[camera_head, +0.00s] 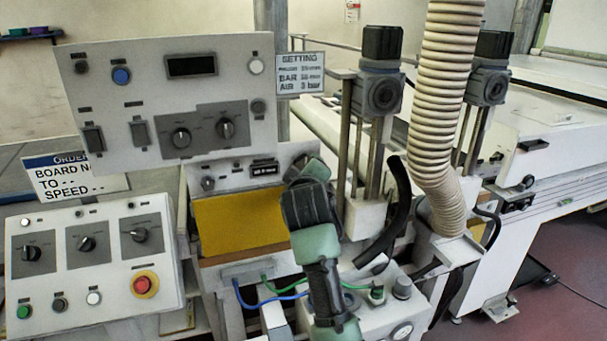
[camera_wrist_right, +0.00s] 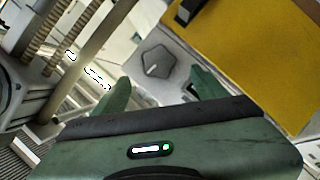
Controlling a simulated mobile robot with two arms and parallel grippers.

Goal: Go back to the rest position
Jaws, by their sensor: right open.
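My right arm rises from the bottom middle of the head view, in front of the machine. Its gripper (camera_head: 303,168) is at the right end of the small panel above the yellow plate, mostly hidden by my own wrist. In the right wrist view the two green fingers (camera_wrist_right: 158,82) are apart with nothing held between them. My left gripper is not in view.
The yellow plate (camera_head: 238,222) is left of my right arm. A tall control panel (camera_head: 165,70) and a lower panel with a red button (camera_head: 144,285) stand at left. A ribbed hose (camera_head: 445,110), a black hose (camera_head: 392,215) and posts with dark knobs (camera_head: 380,95) crowd the right side.

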